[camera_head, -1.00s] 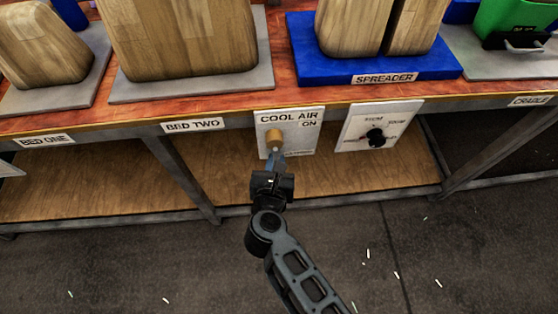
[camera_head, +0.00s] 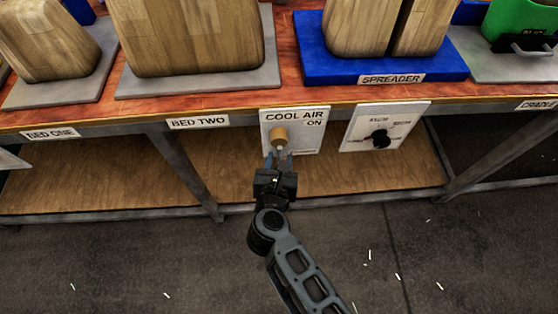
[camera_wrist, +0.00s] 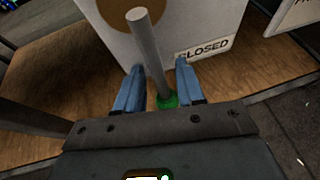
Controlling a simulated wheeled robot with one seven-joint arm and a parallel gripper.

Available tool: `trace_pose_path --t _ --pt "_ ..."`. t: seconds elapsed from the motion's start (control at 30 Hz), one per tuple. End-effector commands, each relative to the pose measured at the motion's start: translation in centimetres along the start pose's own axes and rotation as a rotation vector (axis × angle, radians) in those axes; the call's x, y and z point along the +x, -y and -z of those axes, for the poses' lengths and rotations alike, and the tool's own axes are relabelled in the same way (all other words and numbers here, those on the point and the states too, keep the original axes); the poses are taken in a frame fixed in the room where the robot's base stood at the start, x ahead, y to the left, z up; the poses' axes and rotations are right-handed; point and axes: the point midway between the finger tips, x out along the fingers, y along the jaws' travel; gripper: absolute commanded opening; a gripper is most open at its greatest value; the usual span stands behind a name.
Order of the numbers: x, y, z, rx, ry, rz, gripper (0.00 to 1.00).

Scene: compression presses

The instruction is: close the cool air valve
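The cool air valve is a white panel (camera_head: 308,137) on the front of the bench, marked COOL AIR and ON, with a round brass-coloured hub (camera_head: 279,137). In the wrist view, a grey rod (camera_wrist: 150,52) stands out in front of the panel (camera_wrist: 190,18), with a green piece (camera_wrist: 167,100) at its lower end. A CLOSED label (camera_wrist: 205,48) is right of the rod. My gripper (camera_head: 278,158) is just below the hub. Its blue fingers (camera_wrist: 160,68) are open, on either side of the rod, with gaps visible. Whether either finger touches it, I cannot tell.
A second white panel with a black dial (camera_head: 380,139) is right of the valve. The bench edge (camera_head: 230,112) runs above, and a wooden shelf (camera_head: 110,185) lies below and behind. A metal leg (camera_head: 188,175) stands to the left.

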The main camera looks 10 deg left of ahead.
Motion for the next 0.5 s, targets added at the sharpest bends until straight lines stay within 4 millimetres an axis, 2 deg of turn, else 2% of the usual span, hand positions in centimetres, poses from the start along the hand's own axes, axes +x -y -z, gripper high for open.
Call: trace_pose_path --t 0.13,0.5 --pt "-1.4 0.0 0.0 0.000 -0.001 -0.001 0.38" --pt "-6.9 0.0 0.1 -0.001 -0.001 -0.001 0.38"
